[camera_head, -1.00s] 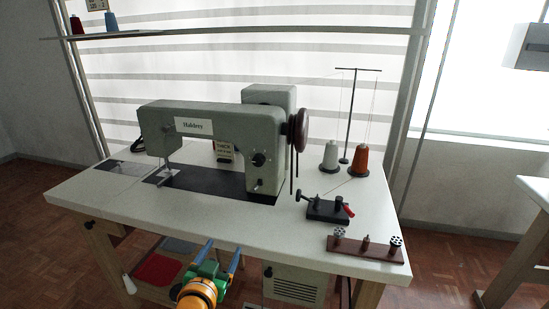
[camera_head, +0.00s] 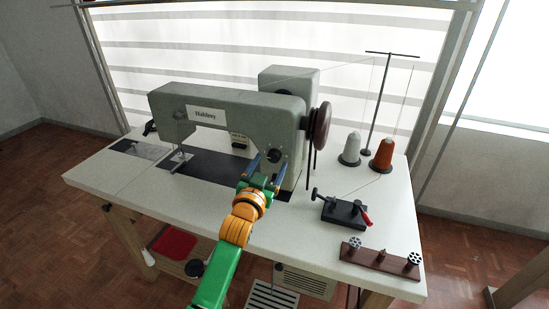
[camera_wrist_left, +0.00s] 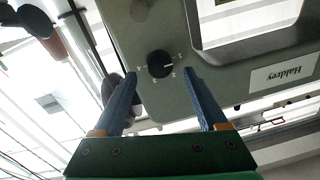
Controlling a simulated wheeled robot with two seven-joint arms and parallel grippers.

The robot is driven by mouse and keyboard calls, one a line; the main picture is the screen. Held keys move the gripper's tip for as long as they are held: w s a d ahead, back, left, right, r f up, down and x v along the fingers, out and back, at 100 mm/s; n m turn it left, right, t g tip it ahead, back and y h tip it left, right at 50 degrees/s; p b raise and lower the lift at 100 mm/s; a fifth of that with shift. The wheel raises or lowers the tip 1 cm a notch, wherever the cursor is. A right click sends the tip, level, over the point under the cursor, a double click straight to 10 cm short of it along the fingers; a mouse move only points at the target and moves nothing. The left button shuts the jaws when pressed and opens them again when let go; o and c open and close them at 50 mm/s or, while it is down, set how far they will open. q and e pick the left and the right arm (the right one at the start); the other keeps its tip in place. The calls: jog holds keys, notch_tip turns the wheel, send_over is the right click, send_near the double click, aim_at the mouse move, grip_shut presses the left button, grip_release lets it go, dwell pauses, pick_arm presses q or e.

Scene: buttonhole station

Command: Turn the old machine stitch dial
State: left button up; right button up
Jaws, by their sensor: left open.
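The grey-green sewing machine (camera_head: 228,112) labelled Haldrey stands on the white table. Its round black stitch dial (camera_head: 274,154) is on the front of the pillar. My right gripper is not in view.
A dark red handwheel (camera_head: 321,126) sits right of the pillar. Thread cones, white (camera_head: 351,149) and orange (camera_head: 383,153), stand by a thread stand. A black device with a red lever (camera_head: 342,210) and a brown rack (camera_head: 380,258) lie at the right. The table's front left is clear.

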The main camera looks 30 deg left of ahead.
pick_arm(q)
jog(key=shift+x, duration=1.1)
jog(key=shift+s+f, duration=0.1)
grip_shut()
jog(key=shift+m, duration=0.3)
jog(key=shift+m+p, duration=0.5)
jog(key=shift+m, duration=0.4)
jog(key=m, duration=0.2)
jog(key=shift+m+p, duration=0.35)
jog(key=shift+m, duration=0.05)
jog(key=m, duration=0.3)
jog(key=shift+t, duration=0.3)
jog(key=shift+f+m, duration=0.1)
jog(key=shift+m, duration=2)
